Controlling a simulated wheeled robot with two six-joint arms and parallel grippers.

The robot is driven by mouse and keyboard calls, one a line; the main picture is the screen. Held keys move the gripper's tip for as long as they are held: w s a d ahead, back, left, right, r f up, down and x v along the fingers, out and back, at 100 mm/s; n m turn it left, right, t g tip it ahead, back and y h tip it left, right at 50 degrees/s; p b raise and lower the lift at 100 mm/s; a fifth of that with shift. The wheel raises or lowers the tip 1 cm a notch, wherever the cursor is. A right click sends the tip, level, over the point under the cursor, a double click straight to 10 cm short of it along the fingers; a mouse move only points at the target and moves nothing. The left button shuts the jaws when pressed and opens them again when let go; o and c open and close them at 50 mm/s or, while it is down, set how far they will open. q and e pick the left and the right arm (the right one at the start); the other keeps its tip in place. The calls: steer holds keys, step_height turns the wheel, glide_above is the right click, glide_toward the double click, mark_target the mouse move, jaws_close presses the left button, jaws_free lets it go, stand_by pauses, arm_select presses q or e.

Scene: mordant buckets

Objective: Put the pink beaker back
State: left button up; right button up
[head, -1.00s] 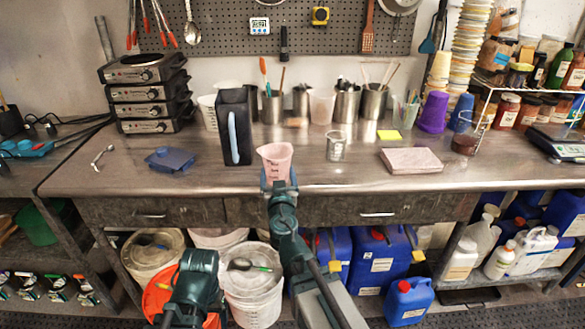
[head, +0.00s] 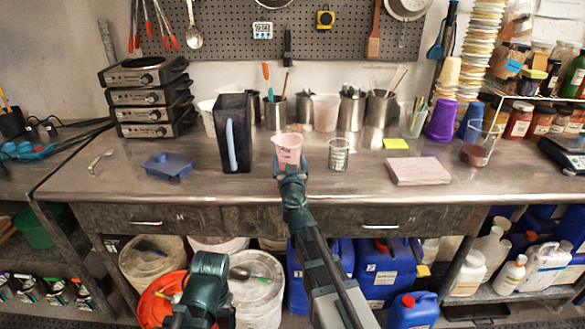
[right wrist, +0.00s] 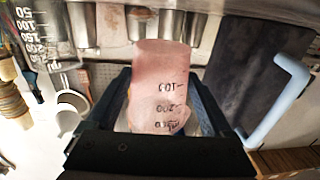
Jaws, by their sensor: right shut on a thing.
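The pink beaker (head: 288,148) is a small translucent pink cup with dark markings. My right gripper (head: 289,172) is shut on it and holds it over the front middle of the steel bench (head: 250,190). In the right wrist view the beaker (right wrist: 160,85) sits between the two fingers of the gripper (right wrist: 165,110). Whether its base touches the bench is hidden by the gripper. My left gripper (head: 205,275) is low in front of the bench, away from the beaker; its fingers cannot be made out.
A black pitcher (head: 233,133) with a pale blue handle stands left of the pink beaker. A clear marked beaker (head: 338,155) stands close on its right. Steel cups (head: 351,110) line the back.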

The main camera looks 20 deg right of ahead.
steer(key=shift+w+d+f+b, duration=0.7)
steer(key=shift+w+f+b, duration=0.1)
steer(key=shift+w+f, duration=0.15)
step_height(320, 180, down, 2)
steer(key=shift+s+a+b, duration=0.1)
steer(key=shift+a+b, duration=0.05)
steer(key=shift+b, duration=0.9)
steer(key=shift+f, duration=0.1)
steer(key=o, duration=1.3)
